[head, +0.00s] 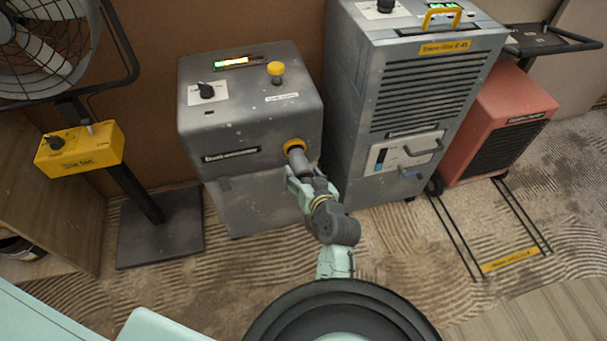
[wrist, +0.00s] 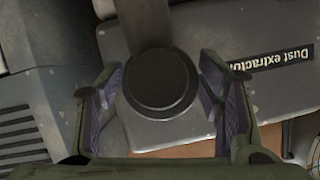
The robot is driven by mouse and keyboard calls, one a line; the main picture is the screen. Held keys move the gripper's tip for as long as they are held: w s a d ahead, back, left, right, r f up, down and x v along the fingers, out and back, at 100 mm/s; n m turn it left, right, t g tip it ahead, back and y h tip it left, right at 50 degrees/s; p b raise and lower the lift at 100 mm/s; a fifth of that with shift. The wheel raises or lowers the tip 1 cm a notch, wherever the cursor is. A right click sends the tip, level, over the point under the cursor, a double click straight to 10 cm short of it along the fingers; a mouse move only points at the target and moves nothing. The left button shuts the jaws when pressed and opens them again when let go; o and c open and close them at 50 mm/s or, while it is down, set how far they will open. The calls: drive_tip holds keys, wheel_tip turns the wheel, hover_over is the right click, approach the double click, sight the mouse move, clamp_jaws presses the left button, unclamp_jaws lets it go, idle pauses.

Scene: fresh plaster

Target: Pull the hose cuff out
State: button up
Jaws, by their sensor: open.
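The hose cuff (head: 299,160) is a grey cylinder that sits in the yellow ring (head: 294,146) on the front of the grey dust extractor (head: 243,135). In the wrist view the cuff (wrist: 160,85) shows as a dark round end with a tube running up behind it. My gripper (head: 306,176) is at the cuff's outer end. In the wrist view my gripper (wrist: 168,100) has one finger on each side of the cuff, open, with a visible gap at each side. The depth of the cuff in the ring is hidden.
A grey dehumidifier (head: 422,95) stands close on the right, with a red heater unit (head: 508,110) beyond it. A yellow fan control box (head: 80,146) on a stand and a caged fan (head: 40,45) are at left. Patterned floor (head: 265,265) is clear in front.

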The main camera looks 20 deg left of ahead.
sight(304, 171)
drive_tip(key=shift+r, duration=0.1)
wheel_tip(304, 171, up, 10)
drive_tip(key=shift+f, duration=0.1)
idle(0.3)
idle(0.4)
